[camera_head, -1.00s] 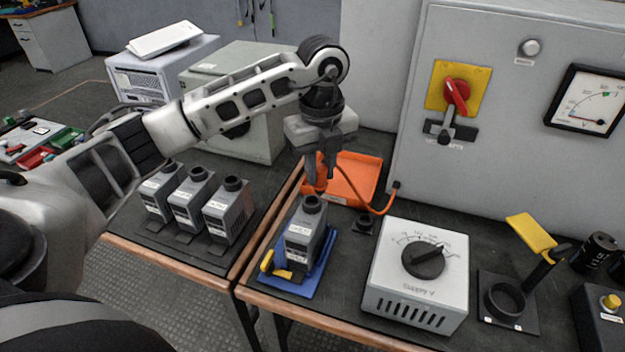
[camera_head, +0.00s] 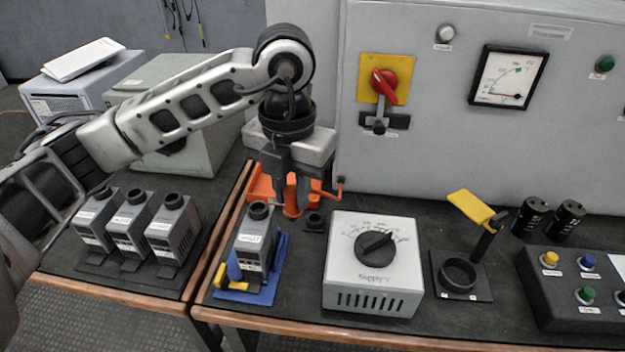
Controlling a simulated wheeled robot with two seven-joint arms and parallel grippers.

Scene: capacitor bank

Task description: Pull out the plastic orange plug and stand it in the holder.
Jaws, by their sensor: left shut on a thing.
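My left gripper (camera_head: 292,187) is in the middle of the head view, pointing down. It is shut on the orange plug (camera_head: 291,208), which hangs upright below the fingers. My right gripper is not in view.
A grey capacitor (camera_head: 256,238) stands in a blue base in front of the gripper. The supply box (camera_head: 373,300) is right of it. The grey cabinet (camera_head: 440,150) closes off the back.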

